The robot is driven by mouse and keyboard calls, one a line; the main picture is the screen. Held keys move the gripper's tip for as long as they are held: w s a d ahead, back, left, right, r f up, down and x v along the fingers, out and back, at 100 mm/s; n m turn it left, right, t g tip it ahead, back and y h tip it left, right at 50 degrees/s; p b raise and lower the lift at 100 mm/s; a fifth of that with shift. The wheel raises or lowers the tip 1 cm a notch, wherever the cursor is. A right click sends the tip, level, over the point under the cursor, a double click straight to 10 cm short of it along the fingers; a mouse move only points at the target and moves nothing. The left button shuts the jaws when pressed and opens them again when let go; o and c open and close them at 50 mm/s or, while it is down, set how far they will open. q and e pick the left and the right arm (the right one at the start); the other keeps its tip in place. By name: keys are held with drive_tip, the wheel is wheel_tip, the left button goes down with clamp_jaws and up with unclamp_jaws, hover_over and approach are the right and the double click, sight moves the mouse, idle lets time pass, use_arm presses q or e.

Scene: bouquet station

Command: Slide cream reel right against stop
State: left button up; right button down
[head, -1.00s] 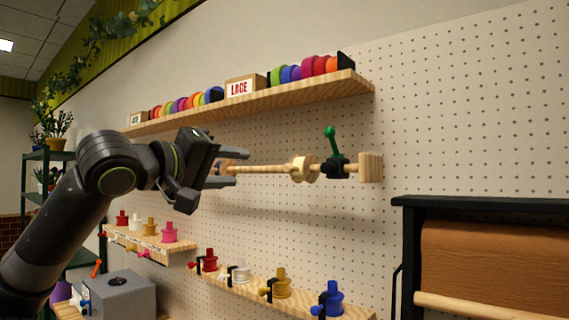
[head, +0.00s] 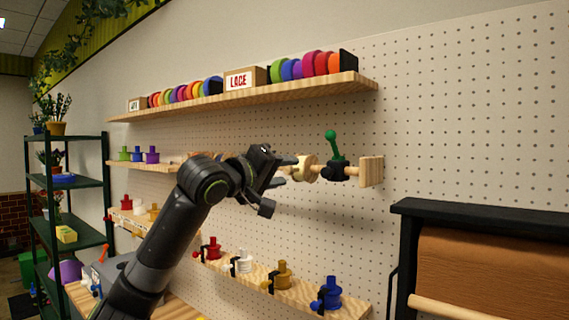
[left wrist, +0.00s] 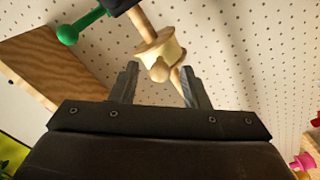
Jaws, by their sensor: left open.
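The cream reel (head: 307,168) sits on a horizontal wooden rod in front of the pegboard. The black stop (head: 334,171) with a green-knobbed lever (head: 333,143) is to its right on the rod. In the left wrist view, bare rod shows between the reel (left wrist: 161,48) and the stop (left wrist: 118,4), so they are apart. My left gripper (head: 289,170) is open and empty, just left of the reel. In the left wrist view its fingertips (left wrist: 158,74) stand either side of the rod, with the reel just beyond them. My arm hides the rod's left part. My right gripper is not in view.
A wooden end block (head: 371,171) holds the rod's right end. A shelf of ribbon rolls (head: 240,100) runs above. A lower shelf (head: 290,290) carries several coloured spools. A brown paper roll (head: 490,270) stands at right.

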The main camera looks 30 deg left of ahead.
use_arm(q)
drive_tip(key=shift+w, duration=0.45)
clamp_jaws()
